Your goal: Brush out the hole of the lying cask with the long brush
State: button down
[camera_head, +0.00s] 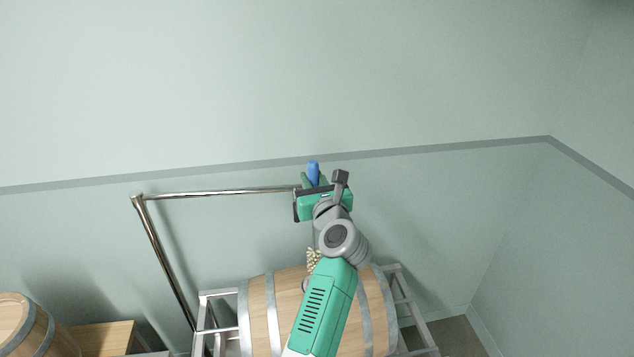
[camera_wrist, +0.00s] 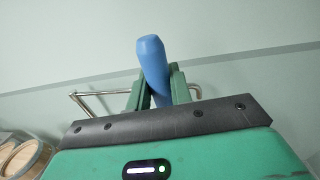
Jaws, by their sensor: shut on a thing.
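The lying cask (camera_head: 262,315), pale wood with grey hoops, rests on its side below my arm in the head view. My gripper (camera_head: 314,184) is above it, shut on the blue handle of the long brush (camera_head: 313,168). The handle stands up between the two green fingers in the wrist view (camera_wrist: 152,62), slightly tilted. The brush's cream bristles (camera_head: 313,259) show beside my arm, at the cask's upper edge. My arm covers the middle of the cask. I cannot make out the hole, nor tell whether the bristles touch the cask.
A grey metal rack (camera_head: 220,295) carries the cask. A shiny metal rail (camera_head: 220,193) runs behind, from a post at the left to near my gripper. Another cask (camera_head: 18,322) and a wooden box (camera_head: 103,338) stand at lower left. Pale green walls close the back and right.

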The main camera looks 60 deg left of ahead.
jog(key=shift+r+p, duration=0.1)
jog(key=shift+p, duration=0.4)
jog(key=b, duration=0.4)
send_over(314, 227)
notch_tip(314, 227, down, 6)
jog(key=shift+a+f, duration=0.1)
jog(key=shift+a, duration=0.05)
jog(key=shift+p, duration=0.6)
jog(key=shift+f+b, duration=3.1)
jog(key=shift+f, duration=1.1)
jog(key=shift+r, duration=0.15)
